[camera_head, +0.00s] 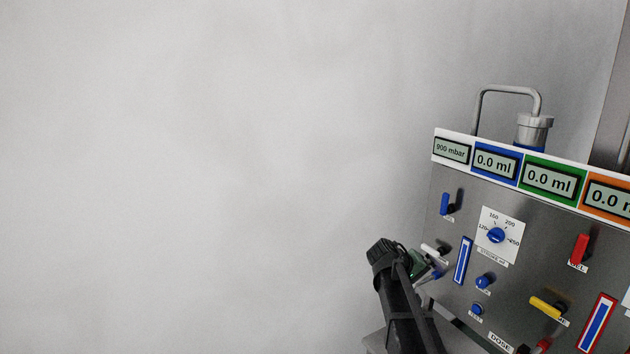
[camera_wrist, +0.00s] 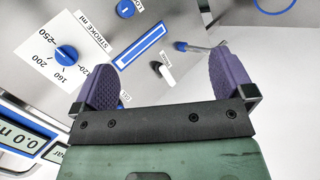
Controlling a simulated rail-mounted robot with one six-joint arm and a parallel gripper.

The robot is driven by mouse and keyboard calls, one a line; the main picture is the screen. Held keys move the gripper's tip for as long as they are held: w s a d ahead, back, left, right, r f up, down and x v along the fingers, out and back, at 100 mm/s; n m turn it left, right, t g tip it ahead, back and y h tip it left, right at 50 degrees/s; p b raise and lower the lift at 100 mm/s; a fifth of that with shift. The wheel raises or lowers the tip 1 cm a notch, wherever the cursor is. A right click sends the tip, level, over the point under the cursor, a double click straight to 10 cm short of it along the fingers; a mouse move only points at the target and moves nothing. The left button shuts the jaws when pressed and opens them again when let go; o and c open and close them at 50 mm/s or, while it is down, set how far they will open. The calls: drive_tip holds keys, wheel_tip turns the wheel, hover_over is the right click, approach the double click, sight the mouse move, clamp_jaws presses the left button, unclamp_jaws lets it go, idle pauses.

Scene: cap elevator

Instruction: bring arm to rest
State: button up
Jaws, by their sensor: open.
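My arm, dark grey, stands at the lower middle-right of the head view, in front of the left edge of a grey control panel (camera_head: 463,290). My gripper shows in the wrist view (camera_wrist: 165,62) with two purple ribbed fingers wide apart. It is open and nothing is held between them. In the head view the gripper is mostly hidden behind my arm. In the wrist view the panel face (camera_wrist: 125,60) lies beyond the fingers. A white lever (camera_wrist: 166,72) shows in the gap; whether the fingers touch anything on the panel cannot be told.
The panel carries a blue stroke dial (camera_head: 496,235), a blue switch (camera_head: 445,204), a red lever (camera_head: 580,248) and a yellow lever (camera_head: 547,307). Displays (camera_head: 495,165) line its top. A bent metal pipe (camera_head: 505,90) rises behind. Left of the panel is bare wall with free room.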

drive_tip(key=s+a+f+g+y+b, duration=0.1)
drive_tip(key=s+a+f+y+b, duration=0.1)
drive_tip(key=s+a+f, duration=0.3)
drive_tip(key=s+a+f+y+b, duration=0.3)
drive_tip(key=s+a+f+y, duration=0.1)
drive_tip(key=s, duration=0.9)
drive_tip(key=s+a+f+g+y+b, duration=0.1)
drive_tip(key=s+a+f+y+b, duration=0.2)
drive_tip(key=s+a+f, duration=0.3)
drive_tip(key=s+y, duration=0.1)
drive_tip(key=s, duration=0.2)
drive_tip(key=shift+a+f+m+g, duration=0.3)
drive_tip(key=shift+f+m, duration=0.1)
